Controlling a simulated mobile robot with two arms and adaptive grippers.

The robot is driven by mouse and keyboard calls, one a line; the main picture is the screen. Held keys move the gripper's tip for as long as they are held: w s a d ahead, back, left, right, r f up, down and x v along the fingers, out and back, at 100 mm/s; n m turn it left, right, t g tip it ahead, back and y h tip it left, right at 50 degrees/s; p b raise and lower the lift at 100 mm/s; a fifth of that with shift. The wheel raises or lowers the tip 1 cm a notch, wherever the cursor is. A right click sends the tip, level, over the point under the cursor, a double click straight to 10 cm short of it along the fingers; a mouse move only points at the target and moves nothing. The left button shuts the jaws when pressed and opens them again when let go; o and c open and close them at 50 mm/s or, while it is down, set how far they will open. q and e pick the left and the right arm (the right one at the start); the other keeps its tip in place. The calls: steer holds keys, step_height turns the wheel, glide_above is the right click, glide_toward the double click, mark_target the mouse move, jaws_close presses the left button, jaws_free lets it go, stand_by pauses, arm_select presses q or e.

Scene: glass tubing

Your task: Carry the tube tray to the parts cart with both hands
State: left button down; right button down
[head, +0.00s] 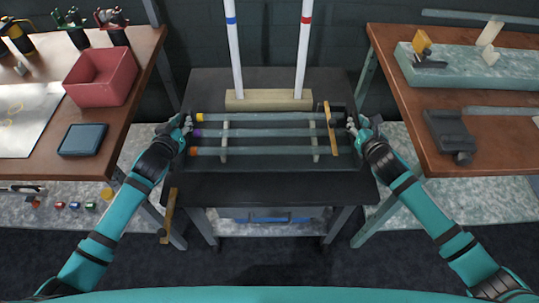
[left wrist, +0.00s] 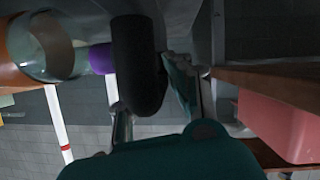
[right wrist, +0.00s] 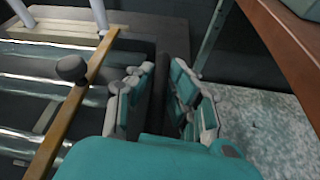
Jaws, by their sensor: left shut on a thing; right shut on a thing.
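The tube tray (head: 270,163) is dark, with pale cross supports, and lies level over the dark cart top (head: 270,188) in the middle of the head view. I cannot tell whether it touches the top. Three glass tubes lie across it, with yellow, purple and orange left ends. A wooden bar (head: 331,130) with a dark knob crosses their right ends. My left gripper (head: 182,127) is shut on the tray's black left handle (left wrist: 138,60). My right gripper (head: 357,126) is shut on the dark right handle (right wrist: 166,88). The fingers partly hide both handles.
Behind the tray, a wooden block (head: 270,100) holds two upright white tubes, banded blue and red. A left bench carries a red bin (head: 101,76) and a dark pad (head: 82,139). A right bench (head: 480,90) holds fixtures. A wooden lever (head: 168,216) hangs at the cart's front left.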

arm_select(q)
steer(key=shift+r, duration=0.25)
arm_select(e)
steer(key=shift+r, duration=0.25)
arm_select(q)
steer(key=shift+f, duration=0.15)
arm_select(e)
steer(key=shift+f, duration=0.15)
